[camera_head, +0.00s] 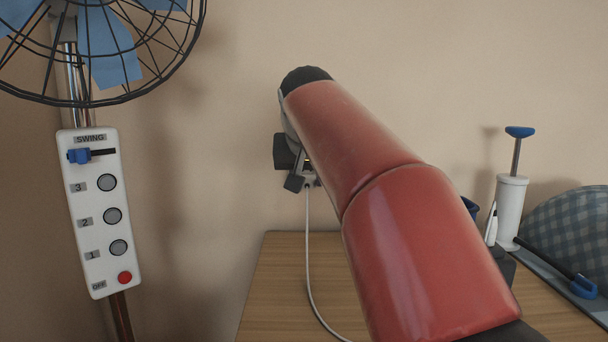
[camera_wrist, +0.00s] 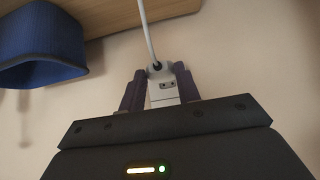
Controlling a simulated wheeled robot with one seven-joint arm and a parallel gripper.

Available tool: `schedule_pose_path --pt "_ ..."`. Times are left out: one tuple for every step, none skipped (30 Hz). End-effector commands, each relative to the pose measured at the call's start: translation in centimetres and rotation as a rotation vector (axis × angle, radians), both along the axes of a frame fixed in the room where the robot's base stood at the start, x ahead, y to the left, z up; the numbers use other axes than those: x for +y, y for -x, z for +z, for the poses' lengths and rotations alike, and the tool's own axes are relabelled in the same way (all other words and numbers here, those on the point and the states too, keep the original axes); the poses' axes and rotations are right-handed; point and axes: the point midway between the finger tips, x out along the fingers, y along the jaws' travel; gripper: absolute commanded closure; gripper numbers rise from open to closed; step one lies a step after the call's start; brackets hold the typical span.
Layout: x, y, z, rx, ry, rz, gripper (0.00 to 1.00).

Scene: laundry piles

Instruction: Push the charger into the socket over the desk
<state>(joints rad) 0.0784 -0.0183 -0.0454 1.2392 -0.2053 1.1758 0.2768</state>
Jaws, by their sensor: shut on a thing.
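My gripper (camera_head: 297,180) is raised close to the wall above the desk, partly behind my red arm. In the wrist view my gripper (camera_wrist: 158,88) has its two dark fingers shut on the sides of a small light-grey charger (camera_wrist: 164,92). Two small dark slots show on the charger's face. A white cable (camera_wrist: 147,35) runs from its end; in the head view the cable (camera_head: 308,245) hangs down to the desk. I see no socket in either view. The charger's far end is hidden, so I cannot tell whether it touches the wall.
The wooden desk (camera_head: 275,285) lies below, with a white pump (camera_head: 511,208) and a checked blue item (camera_head: 572,235) at right. A dark blue bin (camera_wrist: 42,48) shows in the wrist view. A fan's control panel (camera_head: 97,213) stands at left. Wall left of my gripper is clear.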

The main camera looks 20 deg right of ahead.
Motion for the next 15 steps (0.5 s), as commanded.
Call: schedule_pose_path --pt "0.0 0.0 0.0 0.0 0.0 0.0 1.0" --pt "0.0 0.0 0.0 0.0 0.0 0.0 1.0" --pt "0.0 0.0 0.0 0.0 0.0 0.0 1.0" --pt "0.0 0.0 0.0 0.0 0.0 0.0 1.0" --pt "0.0 0.1 0.1 0.0 0.0 0.0 1.0" --pt "0.1 0.2 0.1 0.0 -0.001 0.001 1.0" --pt "0.1 0.2 0.2 -0.001 -0.001 0.0 1.0" --pt "0.1 0.3 0.2 -0.001 -0.001 0.0 1.0" --pt "0.0 0.0 0.2 0.0 -0.002 0.0 1.0" --pt "0.0 -0.1 0.2 0.0 -0.002 0.0 1.0" --pt "-0.1 -0.3 0.2 0.0 -0.002 0.0 1.0" --pt "-0.2 -0.5 0.3 0.0 -0.002 0.0 1.0" --pt "-0.3 -0.7 0.3 0.0 -0.002 0.0 1.0" --pt "-0.4 -1.0 0.3 0.001 -0.001 -0.001 1.0" --pt "-0.5 -1.3 0.3 0.002 -0.001 -0.001 1.0"
